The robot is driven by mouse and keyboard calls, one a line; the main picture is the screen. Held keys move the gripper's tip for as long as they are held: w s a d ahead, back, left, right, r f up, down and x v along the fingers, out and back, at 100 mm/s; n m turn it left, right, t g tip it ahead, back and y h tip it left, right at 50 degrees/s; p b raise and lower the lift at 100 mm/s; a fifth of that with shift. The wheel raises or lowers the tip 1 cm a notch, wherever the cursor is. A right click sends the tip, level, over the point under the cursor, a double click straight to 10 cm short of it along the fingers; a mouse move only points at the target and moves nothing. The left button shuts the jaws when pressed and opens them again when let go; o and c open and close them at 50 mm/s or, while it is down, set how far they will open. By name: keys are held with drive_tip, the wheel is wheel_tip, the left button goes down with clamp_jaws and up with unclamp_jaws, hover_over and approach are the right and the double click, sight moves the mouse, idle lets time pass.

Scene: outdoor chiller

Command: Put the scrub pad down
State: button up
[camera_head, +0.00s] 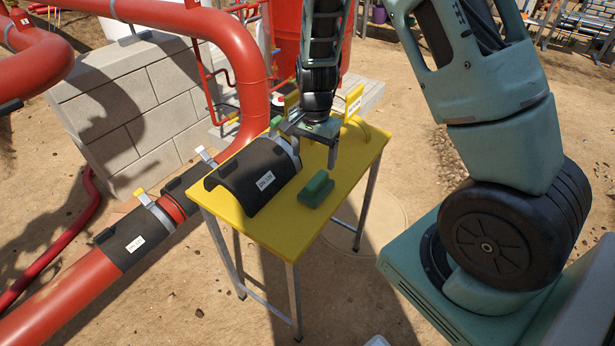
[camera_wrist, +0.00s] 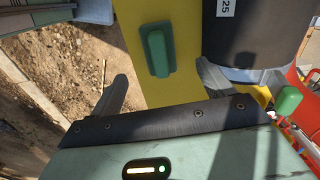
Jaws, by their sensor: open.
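My gripper (camera_head: 309,150) is above the far part of the table, behind the pad in the head view. Its grey fingers are spread apart with nothing between them, as the wrist view also shows (camera_wrist: 163,80). The right finger overlaps the shell's end in that view.
The black shell (camera_head: 262,178) with a white label and a green-tipped lever (camera_wrist: 287,101) stands close beside my gripper. Red pipes (camera_head: 250,85) and a grey block wall (camera_head: 125,95) are at the left. The table's near right part is bare.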

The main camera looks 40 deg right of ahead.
drive_tip(key=s+a+r+n+y, duration=0.1)
drive_tip(key=s+a+r+n, duration=0.25)
drive_tip(key=a, duration=0.45)
drive_tip(key=s+a+r+n, duration=0.3)
drive_tip(key=a+r+n, duration=0.2)
drive_tip(key=a, duration=0.3)
drive_tip(key=s+a+r+n, duration=0.3)
drive_tip(key=s+n, duration=0.3)
drive_tip(key=s, duration=0.2)
drive_tip(key=s+a+r+n, duration=0.4)
drive_tip(key=s+n, duration=0.2)
drive_tip(key=s, duration=0.3)
drive_tip(key=shift+s+r+n+h, duration=0.2)
drive_tip(key=shift+s+n+h, duration=0.1)
drive_tip(key=shift+n, duration=0.05)
drive_tip(key=shift+o, duration=0.6)
drive_tip(key=shift+a, duration=0.1)
